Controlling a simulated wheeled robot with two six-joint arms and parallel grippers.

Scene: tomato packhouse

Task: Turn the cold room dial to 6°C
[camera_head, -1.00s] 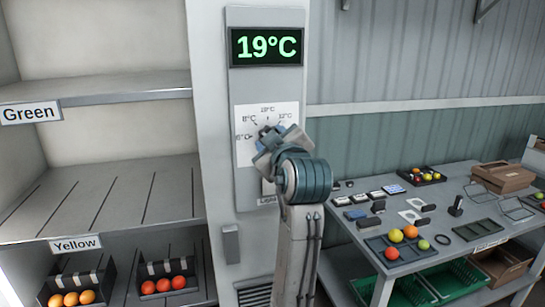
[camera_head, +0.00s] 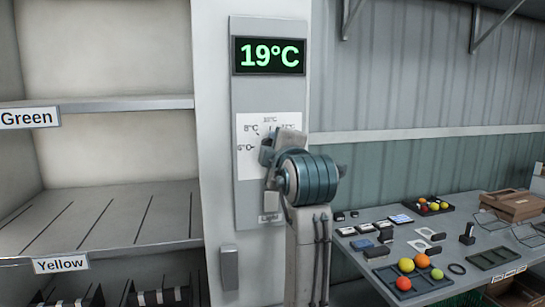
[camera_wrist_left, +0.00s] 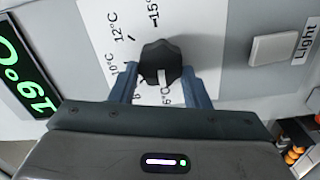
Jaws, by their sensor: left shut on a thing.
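The cold room dial (camera_wrist_left: 160,56) is a black knob on a white scale card (camera_head: 246,168) on the grey wall panel. My left gripper (camera_wrist_left: 160,72) is shut on the dial, with a blue-grey finger on each side of it. In the head view my left gripper (camera_head: 270,150) and wrist cover the knob and part of the scale. In the wrist view, the knob's white mark points toward the 6°C label (camera_wrist_left: 166,97). The display (camera_head: 269,56) above reads 19°C in green. My right gripper is not in view.
A light switch (camera_wrist_left: 276,47) sits on the panel below the dial. Shelves labelled Green (camera_head: 28,118) and Yellow (camera_head: 61,264) stand at the left. A table (camera_head: 470,250) with tomatoes, trays and small boxes is at the right.

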